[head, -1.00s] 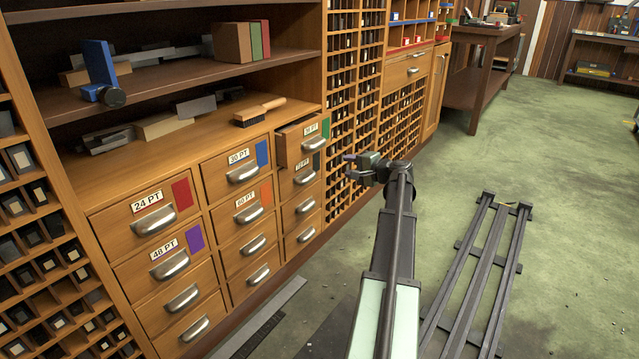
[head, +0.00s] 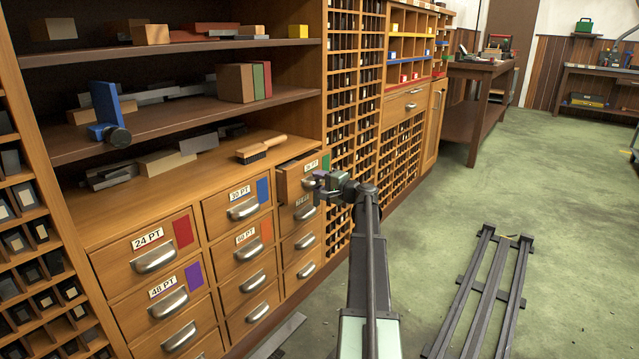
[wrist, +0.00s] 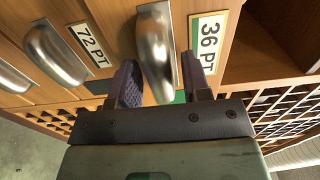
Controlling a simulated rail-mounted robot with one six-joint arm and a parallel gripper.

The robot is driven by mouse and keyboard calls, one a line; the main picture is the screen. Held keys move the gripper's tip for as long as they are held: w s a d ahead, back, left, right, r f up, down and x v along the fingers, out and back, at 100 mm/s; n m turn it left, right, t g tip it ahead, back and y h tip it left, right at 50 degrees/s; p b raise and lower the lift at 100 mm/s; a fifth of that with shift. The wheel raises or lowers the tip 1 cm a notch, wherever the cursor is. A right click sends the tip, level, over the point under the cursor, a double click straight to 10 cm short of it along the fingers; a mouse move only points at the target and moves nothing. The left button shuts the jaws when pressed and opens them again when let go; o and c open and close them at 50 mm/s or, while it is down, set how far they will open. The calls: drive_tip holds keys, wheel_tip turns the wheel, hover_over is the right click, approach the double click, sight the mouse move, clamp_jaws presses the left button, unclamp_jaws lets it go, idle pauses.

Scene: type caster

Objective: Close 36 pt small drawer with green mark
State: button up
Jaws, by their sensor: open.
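The 36 PT drawer (head: 288,184), top of the right column of small drawers, stands out a little from the cabinet. Its green mark (head: 325,163) shows at the right of its front. In the wrist view its white 36 PT label (wrist: 208,42) and metal handle (wrist: 156,45) are close up; a strip of green shows behind the fingers. My gripper (head: 318,186) is open at this drawer's front. In the wrist view its two fingers (wrist: 160,75) are on either side of the handle's end; I cannot tell if they touch it.
The 72 PT drawer (wrist: 75,45) is just below. The 30 PT drawer (head: 235,207) is to the left and looks shut. A brush (head: 260,148) lies on the cabinet top. Type cases (head: 345,120) stand to the right. The floor there is open, with rails (head: 490,290).

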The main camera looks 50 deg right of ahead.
sight(308, 178)
clamp_jaws()
drive_tip(key=shift+w+a, duration=0.2)
drive_tip(key=shift+w, duration=2)
unclamp_jaws()
drive_tip(key=shift+w, duration=0.1)
drive_tip(key=s, duration=0.3)
drive_tip(key=s+d, duration=0.1)
drive_tip(key=s, duration=0.7)
drive_tip(key=shift+d, duration=0.15)
drive_tip(key=shift+w, duration=0.1)
